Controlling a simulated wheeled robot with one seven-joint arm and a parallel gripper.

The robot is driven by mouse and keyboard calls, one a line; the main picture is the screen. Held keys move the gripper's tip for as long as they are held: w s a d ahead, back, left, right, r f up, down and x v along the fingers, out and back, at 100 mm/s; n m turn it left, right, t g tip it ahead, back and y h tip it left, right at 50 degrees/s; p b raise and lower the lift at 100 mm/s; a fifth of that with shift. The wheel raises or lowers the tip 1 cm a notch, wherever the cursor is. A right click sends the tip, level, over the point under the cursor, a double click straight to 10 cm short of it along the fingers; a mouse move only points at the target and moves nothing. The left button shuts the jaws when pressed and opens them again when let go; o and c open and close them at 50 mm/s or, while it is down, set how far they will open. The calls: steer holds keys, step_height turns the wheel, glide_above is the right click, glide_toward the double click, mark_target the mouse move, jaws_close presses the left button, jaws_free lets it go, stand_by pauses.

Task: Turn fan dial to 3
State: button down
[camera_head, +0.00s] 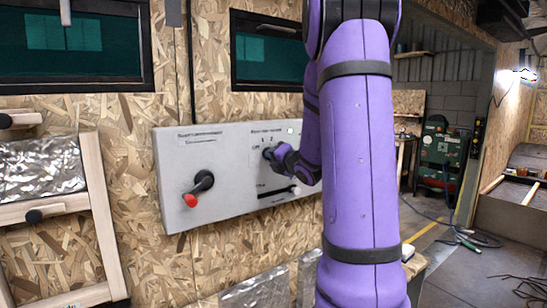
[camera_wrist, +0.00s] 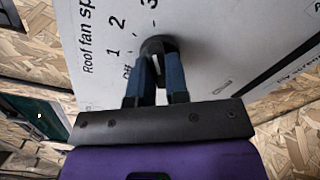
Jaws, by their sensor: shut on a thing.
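The grey control panel (camera_head: 228,160) is mounted on the chipboard wall. In the wrist view the panel (camera_wrist: 215,40) carries the words "Roof fan sp…" and the marks Off, 1, 2 and a partly cut mark beyond. The black fan dial (camera_wrist: 158,44) sits beside these marks. My gripper (camera_wrist: 158,68) is shut on the dial, with one blue-grey finger on each side. A pale strip shows between the fingers; which mark the dial points to is unclear. In the head view my gripper (camera_head: 272,154) is at the panel's right half and mostly covers the dial.
A black lever with a red tip (camera_head: 192,199) sticks out from the panel's left half. Dark-framed windows (camera_head: 262,52) are above. A wooden frame with black knobs (camera_head: 100,215) stands at left.

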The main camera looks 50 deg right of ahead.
steer(key=shift+m, duration=0.3)
steer(key=shift+f, duration=0.1)
steer(key=c, duration=1.1)
jaws_free()
steer(key=v, duration=1.1)
steer(key=shift+w, duration=0.1)
